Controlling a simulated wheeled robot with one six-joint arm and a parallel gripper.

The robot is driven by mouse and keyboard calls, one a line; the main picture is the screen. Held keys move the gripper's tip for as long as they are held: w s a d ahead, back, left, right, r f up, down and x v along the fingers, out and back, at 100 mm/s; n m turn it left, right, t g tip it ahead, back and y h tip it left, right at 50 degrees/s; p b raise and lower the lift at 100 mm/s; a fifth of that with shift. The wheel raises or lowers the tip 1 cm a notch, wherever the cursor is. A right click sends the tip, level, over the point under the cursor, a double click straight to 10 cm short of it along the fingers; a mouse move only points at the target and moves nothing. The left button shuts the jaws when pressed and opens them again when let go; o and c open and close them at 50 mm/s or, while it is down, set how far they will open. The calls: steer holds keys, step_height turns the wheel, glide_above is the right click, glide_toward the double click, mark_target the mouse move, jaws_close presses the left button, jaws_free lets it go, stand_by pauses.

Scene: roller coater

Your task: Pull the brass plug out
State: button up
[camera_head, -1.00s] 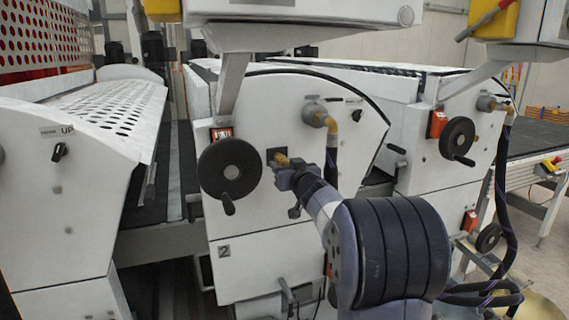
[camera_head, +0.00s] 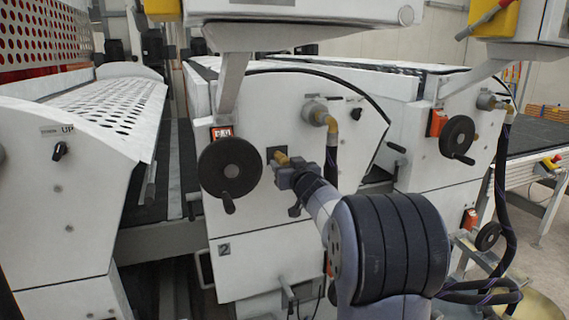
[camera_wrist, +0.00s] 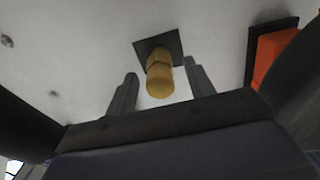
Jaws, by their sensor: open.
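The brass plug (camera_head: 281,158) sits in a dark square plate on the white front panel of the machine marked 2. In the wrist view the plug (camera_wrist: 159,77) sticks out from its dark plate (camera_wrist: 150,47) toward my gripper. My gripper (camera_head: 286,170) is at the plug in the head view. In the wrist view my gripper (camera_wrist: 162,84) is open, with one finger on each side of the plug and a gap on both sides. The plug's end is in plain sight between the fingers.
A black handwheel (camera_head: 229,168) is just left of the plug. A brass elbow fitting with a dark hose (camera_head: 331,160) is to the right. An orange-red block (camera_wrist: 273,57) is at the right of the wrist view.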

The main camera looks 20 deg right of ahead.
stand_by(0.7)
jaws_close()
stand_by(0.3)
steer(key=shift+s, duration=0.1)
steer(key=shift+s, duration=2.95)
steer(key=s+p, duration=0.1)
steer(key=s, duration=0.2)
